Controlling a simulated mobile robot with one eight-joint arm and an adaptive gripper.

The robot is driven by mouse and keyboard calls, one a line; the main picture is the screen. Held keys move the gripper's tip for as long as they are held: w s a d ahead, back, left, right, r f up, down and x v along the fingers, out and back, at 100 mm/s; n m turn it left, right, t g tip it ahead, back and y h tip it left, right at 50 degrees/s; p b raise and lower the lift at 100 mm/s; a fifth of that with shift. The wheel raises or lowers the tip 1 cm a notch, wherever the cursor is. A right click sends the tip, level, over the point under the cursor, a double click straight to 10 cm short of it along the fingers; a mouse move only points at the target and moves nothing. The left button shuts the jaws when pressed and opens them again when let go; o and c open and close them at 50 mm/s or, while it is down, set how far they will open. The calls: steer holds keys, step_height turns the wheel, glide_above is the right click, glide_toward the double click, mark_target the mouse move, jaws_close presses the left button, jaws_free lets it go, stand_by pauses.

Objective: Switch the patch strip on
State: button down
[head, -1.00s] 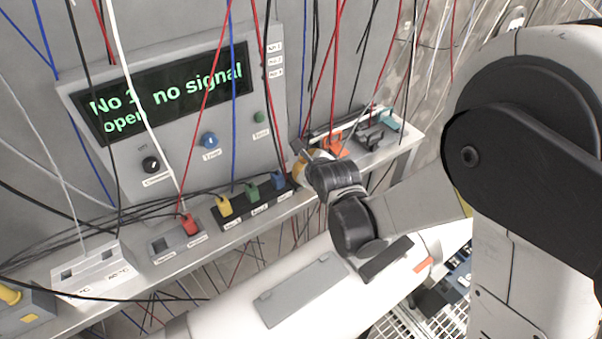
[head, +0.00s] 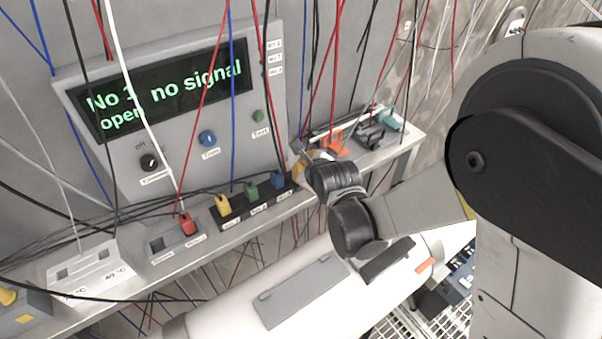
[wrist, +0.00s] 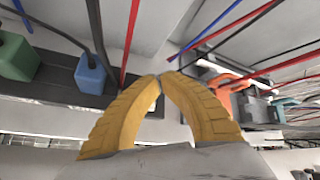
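The patch strip (head: 238,216) is a black bar on the shelf below the display panel, with a yellow plug (head: 223,205), a green plug (head: 252,190) and a blue plug (head: 278,180). The wrist view shows its dark face (wrist: 115,88), the green plug (wrist: 16,57) and the blue plug (wrist: 90,75). My gripper (wrist: 160,79) has two yellow fingers with tips together and nothing visible between them. It is at the strip's right end; contact cannot be told. I cannot make out a switch.
The display panel (head: 160,85) reads "No 1 open, no signal". A red plug (head: 186,223) sits in a grey holder left of the strip. Orange (head: 334,142) and teal (head: 391,120) items stand on the right. Many cables hang across the shelf.

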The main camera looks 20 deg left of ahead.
steer(key=shift+s+f+b, duration=0.1)
steer(key=shift+f+b, duration=0.45)
steer(key=shift+b, duration=0.1)
stand_by(1.0)
steer(key=shift+r, duration=0.2)
steer(key=shift+w+d+r+p, duration=0.2)
steer(key=shift+r+p, duration=0.25)
steer(key=shift+r, duration=0.15)
steer(key=shift+a, duration=0.1)
steer(key=shift+s+d+r+p, duration=0.15)
steer(key=shift+r+p, duration=0.6)
steer(key=shift+r, duration=0.55)
steer(key=shift+s+d+r+p, duration=0.1)
steer(key=shift+r+p, duration=0.65)
steer(key=shift+r, duration=0.5)
